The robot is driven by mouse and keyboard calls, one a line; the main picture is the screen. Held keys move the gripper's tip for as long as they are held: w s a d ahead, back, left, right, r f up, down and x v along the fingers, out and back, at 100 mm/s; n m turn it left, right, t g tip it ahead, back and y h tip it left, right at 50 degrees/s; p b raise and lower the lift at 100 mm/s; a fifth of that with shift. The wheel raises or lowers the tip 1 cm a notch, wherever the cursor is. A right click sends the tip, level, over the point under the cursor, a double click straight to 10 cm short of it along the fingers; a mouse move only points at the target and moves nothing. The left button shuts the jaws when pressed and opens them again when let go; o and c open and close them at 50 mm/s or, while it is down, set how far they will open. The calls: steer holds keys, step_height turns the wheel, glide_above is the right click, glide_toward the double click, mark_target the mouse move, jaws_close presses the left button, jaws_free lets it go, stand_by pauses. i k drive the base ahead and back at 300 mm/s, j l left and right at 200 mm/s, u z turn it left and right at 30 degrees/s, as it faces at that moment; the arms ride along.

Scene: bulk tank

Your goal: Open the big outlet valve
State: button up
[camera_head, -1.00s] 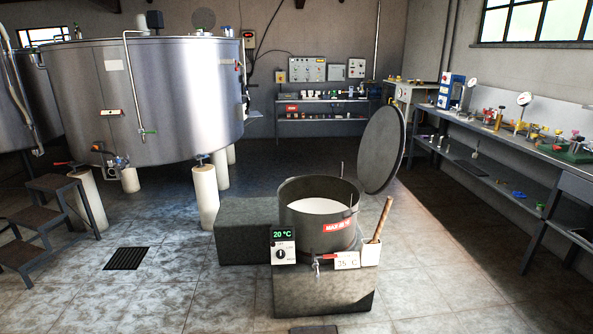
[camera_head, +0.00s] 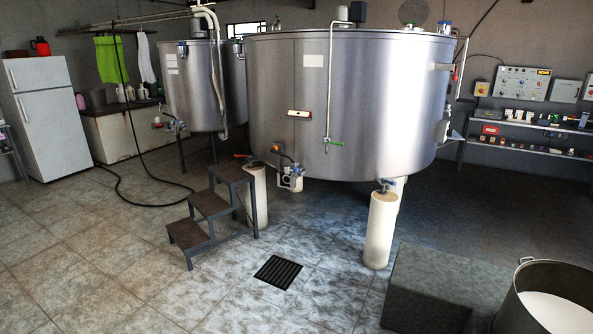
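The big steel tank (camera_head: 390,105) stands on pale posts in the middle of the view. Under its front left edge is an outlet fitting (camera_head: 291,178) with a pale body and dark parts. A red lever (camera_head: 243,156) points left beside it, at the top of a post; whether it belongs to that fitting is too small to tell. A green-handled tap (camera_head: 333,142) hangs on the thin pipe at the tank's front. Whether any valve is open cannot be told. My gripper is not in view.
A dark step stool (camera_head: 212,205) stands left of the outlet, close to it. A floor drain (camera_head: 278,271) lies in front. A grey block (camera_head: 445,290) and a pot of white liquid (camera_head: 550,285) are at lower right. A black hose (camera_head: 150,203) crosses the left floor. The front left floor is clear.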

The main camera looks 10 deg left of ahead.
mark_target(280, 154)
steer(key=i+j+u, duration=0.35)
steer(key=i, duration=0.85)
steer(key=i+l+u, duration=0.3)
steer(key=i, duration=0.9)
steer(key=i+z, duration=0.2)
steer(key=i, duration=0.4)
steer(key=i+z, duration=0.15)
steer(key=i, duration=0.45)
steer(key=i+z, duration=0.2)
steer(key=i, duration=0.35)
steer(key=i+j+z, duration=0.15)
steer(key=i, duration=0.45)
